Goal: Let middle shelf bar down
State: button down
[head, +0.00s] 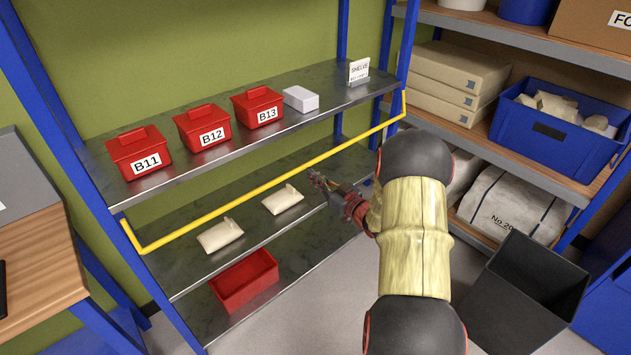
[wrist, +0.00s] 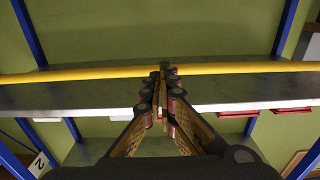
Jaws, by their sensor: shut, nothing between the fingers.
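The yellow shelf bar (head: 268,184) runs along the front of the shelf that holds the red boxes. Its short end arms meet the rack near the blue uprights, and its long part shows lower in the picture than the shelf's front edge. My gripper (head: 316,176) is shut and empty, just below the bar's right half in the head view. In the wrist view the bar (wrist: 75,73) crosses the picture at the shut fingertips (wrist: 165,68). I cannot tell whether they touch it. The shelf (head: 190,172) is grey metal; its edge also shows in the wrist view (wrist: 75,98).
Red lidded boxes B11 (head: 139,153), B12 (head: 202,128) and B13 (head: 258,107), a white box (head: 301,99) and a sign (head: 359,70) stand on the shelf. Pale packets (head: 220,235) lie on the shelf below. A dark open bin (head: 525,290) stands at lower right.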

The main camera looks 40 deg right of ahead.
jog(key=shift+w+f+t, duration=0.4)
jog(key=shift+w+t, duration=0.2)
jog(key=shift+t, duration=0.05)
jog(key=shift+w+f+t, duration=0.4)
jog(key=shift+w+t, duration=0.15)
jog(key=shift+t, duration=0.1)
